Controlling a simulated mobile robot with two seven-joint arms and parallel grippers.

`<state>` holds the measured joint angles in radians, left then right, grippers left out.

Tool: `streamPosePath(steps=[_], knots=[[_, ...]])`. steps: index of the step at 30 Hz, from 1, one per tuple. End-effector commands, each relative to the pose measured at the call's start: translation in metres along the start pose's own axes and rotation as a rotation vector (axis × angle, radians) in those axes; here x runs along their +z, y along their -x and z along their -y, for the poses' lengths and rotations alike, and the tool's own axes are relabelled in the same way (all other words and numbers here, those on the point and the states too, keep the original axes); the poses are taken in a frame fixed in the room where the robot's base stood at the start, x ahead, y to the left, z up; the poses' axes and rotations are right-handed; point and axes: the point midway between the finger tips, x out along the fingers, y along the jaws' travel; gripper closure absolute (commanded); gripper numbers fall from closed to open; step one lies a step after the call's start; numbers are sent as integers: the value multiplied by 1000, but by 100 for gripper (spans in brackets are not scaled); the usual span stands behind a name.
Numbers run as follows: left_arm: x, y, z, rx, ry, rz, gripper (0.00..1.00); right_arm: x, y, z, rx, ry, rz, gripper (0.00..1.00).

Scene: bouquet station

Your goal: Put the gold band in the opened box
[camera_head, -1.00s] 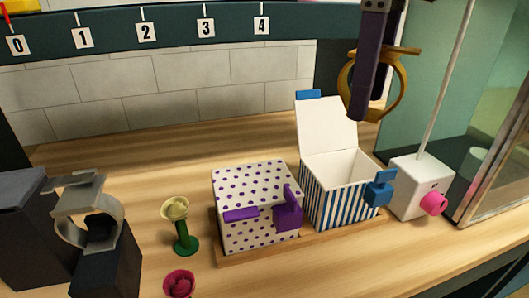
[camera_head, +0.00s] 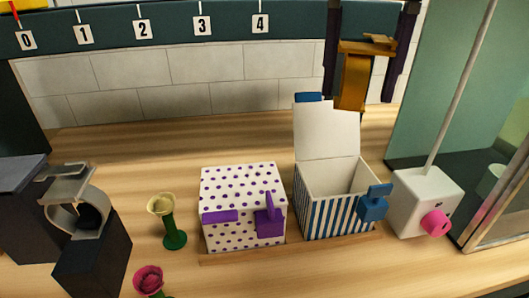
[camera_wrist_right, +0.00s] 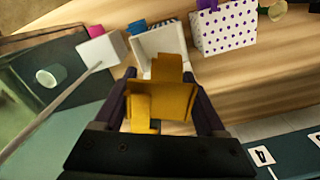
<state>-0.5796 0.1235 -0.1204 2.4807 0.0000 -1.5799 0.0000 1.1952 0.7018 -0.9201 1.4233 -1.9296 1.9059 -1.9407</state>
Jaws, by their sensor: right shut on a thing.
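The gold band (camera_head: 352,82) is held in my right gripper (camera_head: 361,92), above and behind the opened box. It appears nearly edge-on in the head view. The right wrist view shows the gold band (camera_wrist_right: 165,100) between the two dark fingers of the right gripper (camera_wrist_right: 160,84). The opened box (camera_head: 325,213) has blue and white stripes, a blue clasp and a raised white lid (camera_head: 325,132). Its visible interior looks empty. In the wrist view the opened box (camera_wrist_right: 160,40) lies beyond the band. My left gripper is not in view.
A closed purple-dotted box (camera_head: 243,190) stands left of the opened box. A white block with a pink knob (camera_head: 425,195) and rod stands right. A silver band (camera_head: 78,205) sits on a dark stand at left, near a yellow flower (camera_head: 165,215) and pink flower (camera_head: 148,280).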

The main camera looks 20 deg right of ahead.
Motion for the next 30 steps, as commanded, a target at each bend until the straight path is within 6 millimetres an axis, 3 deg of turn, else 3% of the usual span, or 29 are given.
streamPosePath(steps=[3, 12, 16, 22, 30], knots=[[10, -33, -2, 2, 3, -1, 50, 1, -42, 0, 2, 6, 3, 84], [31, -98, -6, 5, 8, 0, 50, 1, -128, 0, 1, 3, 3, 84], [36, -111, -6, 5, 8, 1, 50, 0, -146, 0, 0, 3, 1, 84], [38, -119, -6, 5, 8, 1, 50, 0, -158, 0, 1, 3, 1, 84], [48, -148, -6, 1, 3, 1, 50, 0, -196, 0, 0, 3, 1, 84]])
